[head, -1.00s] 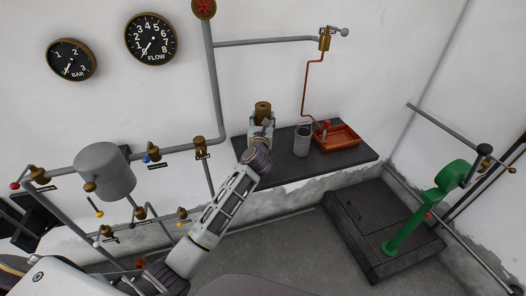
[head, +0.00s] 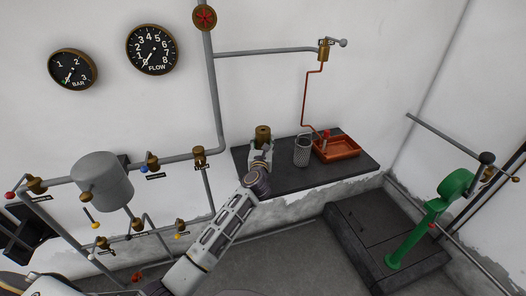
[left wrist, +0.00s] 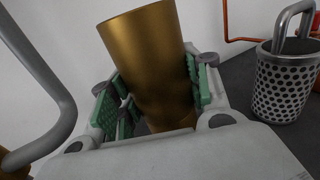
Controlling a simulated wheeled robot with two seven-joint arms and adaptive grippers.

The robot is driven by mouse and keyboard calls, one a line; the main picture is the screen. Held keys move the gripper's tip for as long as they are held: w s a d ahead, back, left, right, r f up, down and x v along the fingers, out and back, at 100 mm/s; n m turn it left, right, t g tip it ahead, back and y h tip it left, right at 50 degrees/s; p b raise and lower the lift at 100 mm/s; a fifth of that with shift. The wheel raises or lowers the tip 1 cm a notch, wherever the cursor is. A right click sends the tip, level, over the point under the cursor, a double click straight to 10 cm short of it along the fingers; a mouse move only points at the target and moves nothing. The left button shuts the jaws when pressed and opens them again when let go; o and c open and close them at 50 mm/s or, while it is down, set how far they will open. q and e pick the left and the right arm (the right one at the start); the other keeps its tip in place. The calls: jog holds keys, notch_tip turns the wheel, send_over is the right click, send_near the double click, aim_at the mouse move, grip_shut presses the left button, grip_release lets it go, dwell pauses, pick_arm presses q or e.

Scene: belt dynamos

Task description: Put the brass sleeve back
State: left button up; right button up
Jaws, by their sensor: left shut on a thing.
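The brass sleeve (head: 263,132) is a plain golden-brown cylinder at the left part of the dark shelf. My left gripper (head: 261,148) is shut on it. In the left wrist view the sleeve (left wrist: 148,58) sits between the green finger pads, tilted a little, with its top end sticking out above them. Its lower end is hidden by the gripper, so I cannot tell whether it touches the shelf. My right gripper is not in view.
The dark shelf (head: 300,178) carries a perforated metal basket (head: 302,151) just right of the gripper and an orange tray (head: 338,156) beyond it. A grey pipe (head: 214,90) runs down the wall on the left. A green hand pump (head: 432,222) stands at the right.

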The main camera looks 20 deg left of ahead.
pick_arm(q)
jog(key=shift+f+b, duration=0.4)
jog(key=shift+f, duration=1.25)
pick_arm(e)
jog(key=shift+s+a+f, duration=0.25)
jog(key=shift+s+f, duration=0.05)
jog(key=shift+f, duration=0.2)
pick_arm(q)
jog(key=shift+f, duration=0.1)
jog(key=o, duration=1.1)
jog(key=shift+f, duration=0.15)
jog(key=o, duration=0.4)
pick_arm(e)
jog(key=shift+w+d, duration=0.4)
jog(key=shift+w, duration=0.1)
pick_arm(q)
jog(key=shift+s+r, duration=0.1)
jog(key=shift+r, duration=0.1)
